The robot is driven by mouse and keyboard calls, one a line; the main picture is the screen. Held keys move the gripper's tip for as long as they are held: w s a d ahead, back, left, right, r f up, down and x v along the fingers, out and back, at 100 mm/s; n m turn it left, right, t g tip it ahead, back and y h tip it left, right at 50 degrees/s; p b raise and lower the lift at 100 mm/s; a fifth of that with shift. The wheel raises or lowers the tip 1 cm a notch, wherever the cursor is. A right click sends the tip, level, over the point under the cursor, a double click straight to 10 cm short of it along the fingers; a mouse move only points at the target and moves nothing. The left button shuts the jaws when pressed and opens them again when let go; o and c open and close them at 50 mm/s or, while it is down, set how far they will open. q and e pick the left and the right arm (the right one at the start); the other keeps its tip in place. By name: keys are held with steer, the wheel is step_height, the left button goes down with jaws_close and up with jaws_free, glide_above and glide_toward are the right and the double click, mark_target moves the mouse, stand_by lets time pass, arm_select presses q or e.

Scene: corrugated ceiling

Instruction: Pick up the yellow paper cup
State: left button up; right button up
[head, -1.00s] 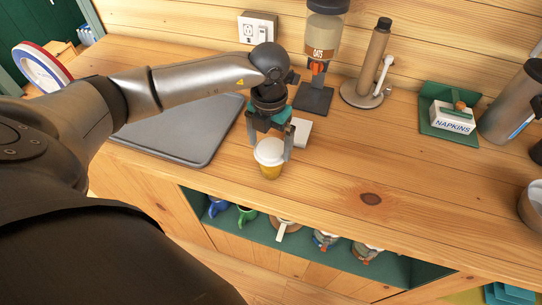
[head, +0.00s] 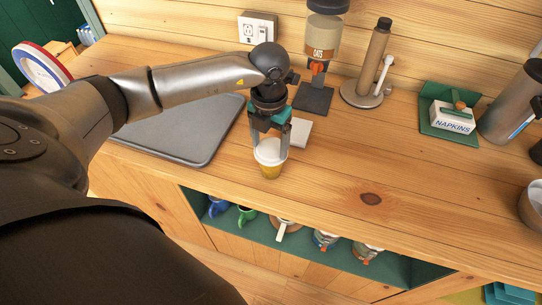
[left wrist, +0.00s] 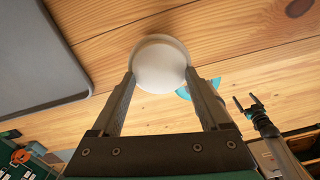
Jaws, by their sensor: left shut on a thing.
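The yellow paper cup (head: 270,171) with a white lid (head: 270,152) stands upright near the front edge of the wooden counter. My left gripper (head: 270,150) comes down on it from above, with one finger on each side of the lid, shut on the cup. In the left wrist view the round white lid (left wrist: 160,64) sits between the two fingertips (left wrist: 160,76); the cup's yellow body is hidden under it there.
A grey tray (head: 190,135) lies left of the cup. A small white block (head: 301,132), an oats dispenser (head: 322,55), a paper towel holder (head: 362,92) and a napkin holder (head: 450,117) stand behind. Several mugs sit on the shelf below.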

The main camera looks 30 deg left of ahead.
arm_select(q)
steer(key=shift+c, duration=0.5)
